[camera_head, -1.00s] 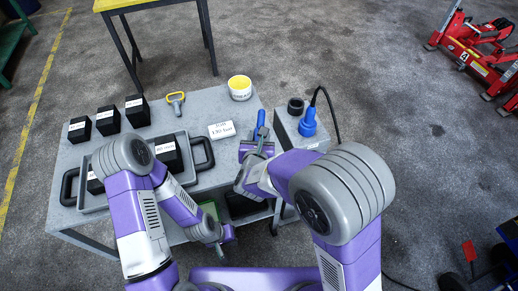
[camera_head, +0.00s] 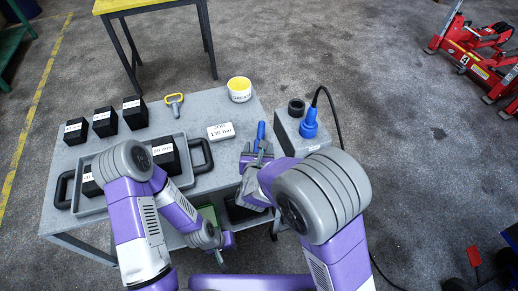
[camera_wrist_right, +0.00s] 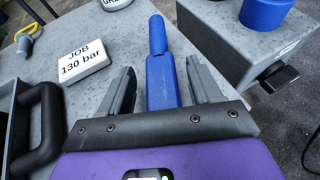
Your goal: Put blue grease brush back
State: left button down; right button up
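The blue grease brush (camera_head: 261,134) is at the table's right edge, beside a grey box. In the right wrist view the brush (camera_wrist_right: 161,75) lies lengthwise between the fingers of my right gripper (camera_wrist_right: 162,85). The fingers are apart, with a narrow gap on each side of the brush. I cannot tell whether the brush rests on the table. In the head view my right gripper (camera_head: 257,152) is partly hidden by its arm. My left gripper (camera_head: 224,252) is low at the table's front side, away from the brush; its fingers are too small to read. A white grease pot (camera_head: 239,90) with yellow contents stands at the back right.
A JOB 130 bar card (camera_head: 219,132) lies left of the brush. The grey box (camera_head: 300,138) with a blue plug (camera_head: 309,123) stands close right. A black-handled tray (camera_head: 92,210) with black blocks and a yellow-handled tool (camera_head: 174,104) are farther left.

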jog(key=shift+r, duration=0.15)
jog(key=p+v, duration=0.3)
jog(key=v, duration=0.9)
dwell(0.3)
